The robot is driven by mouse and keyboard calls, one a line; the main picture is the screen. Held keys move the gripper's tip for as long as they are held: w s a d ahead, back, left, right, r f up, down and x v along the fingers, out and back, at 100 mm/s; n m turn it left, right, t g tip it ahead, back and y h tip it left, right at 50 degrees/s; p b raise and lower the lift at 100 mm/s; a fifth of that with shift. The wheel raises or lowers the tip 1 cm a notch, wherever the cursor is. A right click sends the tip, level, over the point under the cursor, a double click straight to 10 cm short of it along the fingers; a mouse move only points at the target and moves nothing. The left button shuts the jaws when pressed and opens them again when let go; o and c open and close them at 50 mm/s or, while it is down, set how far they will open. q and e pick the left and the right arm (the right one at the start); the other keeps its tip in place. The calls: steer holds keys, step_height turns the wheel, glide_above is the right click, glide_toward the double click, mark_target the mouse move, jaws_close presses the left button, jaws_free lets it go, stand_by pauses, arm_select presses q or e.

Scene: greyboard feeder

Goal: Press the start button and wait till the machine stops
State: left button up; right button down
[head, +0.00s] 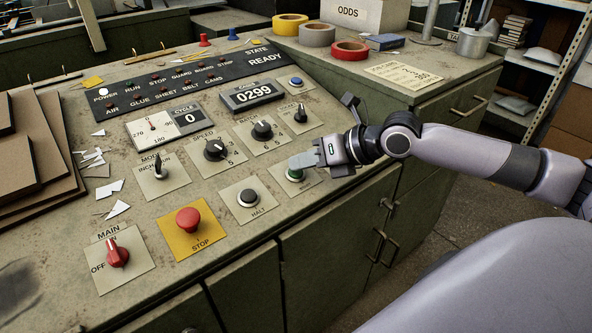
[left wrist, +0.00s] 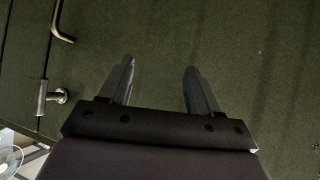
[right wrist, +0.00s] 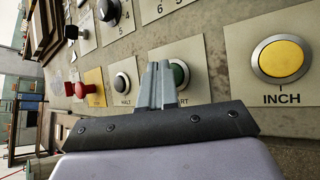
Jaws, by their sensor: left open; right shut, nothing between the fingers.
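The state display (head: 266,60) reads READY, and the cycle display (head: 189,118) reads 0. My left gripper (left wrist: 159,66) is open and empty before a dark green surface.
The black halt button (head: 248,197), red stop button (head: 189,219) and red main switch (head: 118,255) lie left of start. A yellow inch button (right wrist: 282,58) is to the right in the right wrist view. Cabinet handles (head: 377,245) stick out below the panel.

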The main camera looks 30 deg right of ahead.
steer(key=shift+f, duration=0.35)
stand_by(0.4)
steer(key=shift+r, duration=0.15)
steer(key=shift+s+r+p, duration=0.15)
steer(key=shift+r+p, duration=0.55)
steer(key=shift+r, duration=0.1)
steer(key=r+p, duration=0.2)
steer(key=s+r+p, duration=0.1)
steer(key=r+p, duration=0.1)
steer(key=shift+s+d+r, duration=0.1)
steer(key=shift+r, duration=0.25)
stand_by(0.6)
